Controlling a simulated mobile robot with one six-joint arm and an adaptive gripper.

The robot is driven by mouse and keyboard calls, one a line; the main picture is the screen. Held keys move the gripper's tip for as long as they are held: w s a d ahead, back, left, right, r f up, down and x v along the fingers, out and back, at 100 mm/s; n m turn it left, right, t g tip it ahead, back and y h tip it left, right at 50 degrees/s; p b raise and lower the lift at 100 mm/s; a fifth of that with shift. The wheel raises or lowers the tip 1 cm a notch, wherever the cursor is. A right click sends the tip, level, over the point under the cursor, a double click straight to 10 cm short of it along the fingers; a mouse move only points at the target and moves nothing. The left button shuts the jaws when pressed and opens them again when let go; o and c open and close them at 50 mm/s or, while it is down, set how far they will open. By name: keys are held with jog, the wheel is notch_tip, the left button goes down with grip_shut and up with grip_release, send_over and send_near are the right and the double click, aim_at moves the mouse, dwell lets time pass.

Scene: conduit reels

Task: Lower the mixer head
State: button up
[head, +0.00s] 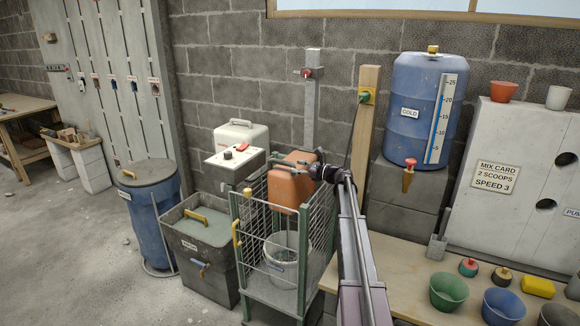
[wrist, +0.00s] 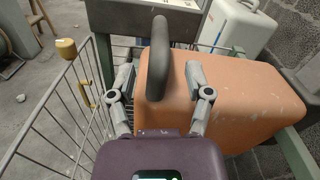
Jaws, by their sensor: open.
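The orange mixer head (head: 287,190) sits high in a green-framed mesh cage (head: 322,225), above a pale bucket (head: 283,262) inside it. In the wrist view the mixer head (wrist: 235,112) fills the middle and right, with a dark upright handle (wrist: 158,60) at its near end. My gripper (head: 285,163) is over the mixer head. In the wrist view its two fingers (wrist: 160,80) are spread on either side of the handle, with gaps visible. Whether a finger touches the orange body cannot be told.
A white machine with a red switch (head: 236,147) stands behind the cage. A grey bin of water (head: 205,232) and a blue barrel (head: 150,205) stand left. A yellow handle (head: 237,232) is on the cage's front. A bench with bowls (head: 448,290) lies right.

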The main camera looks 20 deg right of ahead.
jog(key=v, duration=0.7)
jog(key=shift+a, duration=0.1)
